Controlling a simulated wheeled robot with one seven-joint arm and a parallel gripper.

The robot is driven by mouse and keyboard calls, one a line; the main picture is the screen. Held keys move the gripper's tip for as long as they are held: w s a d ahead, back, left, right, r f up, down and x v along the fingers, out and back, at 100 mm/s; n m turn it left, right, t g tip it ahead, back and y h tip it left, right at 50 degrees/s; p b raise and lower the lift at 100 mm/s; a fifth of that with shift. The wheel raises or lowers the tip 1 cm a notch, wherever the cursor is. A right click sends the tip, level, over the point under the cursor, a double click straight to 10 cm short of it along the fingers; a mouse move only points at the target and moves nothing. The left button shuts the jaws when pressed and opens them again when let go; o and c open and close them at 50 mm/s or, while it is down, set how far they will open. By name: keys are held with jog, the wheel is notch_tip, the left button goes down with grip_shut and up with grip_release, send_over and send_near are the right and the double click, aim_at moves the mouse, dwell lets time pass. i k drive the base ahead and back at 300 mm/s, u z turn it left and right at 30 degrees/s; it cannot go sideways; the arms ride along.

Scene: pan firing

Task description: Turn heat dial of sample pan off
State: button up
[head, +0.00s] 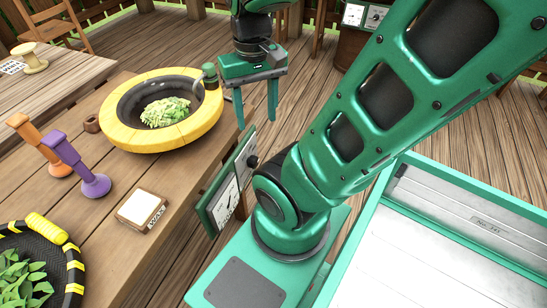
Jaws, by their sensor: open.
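The sample pan (206,124), dark inside with a thick yellow rim, sits on the wooden table and holds a heap of pale green leaves (166,112). A green panel (216,205) hangs at the table's right edge, with a white gauge face (226,202) and a black dial (252,161) near its upper end. My arm hides part of the panel's surroundings. My green gripper (256,115) is open and empty, pointing down beyond the table edge, to the right of the pan and above and behind the dial. It appears apart from the dial.
An orange tool (40,145), a purple tool (78,168) and a white block marked WAX (142,209) stand on the table. A black basket with yellow bands (75,270) holds leaves at the lower left. Wooden floor is open behind my gripper.

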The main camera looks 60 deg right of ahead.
aim_at(252, 162)
jog(key=z, duration=1.7)
jog(key=k, duration=1.35)
jog(key=u, duration=0.9)
jog(key=i, duration=1)
jog(key=z, duration=0.1)
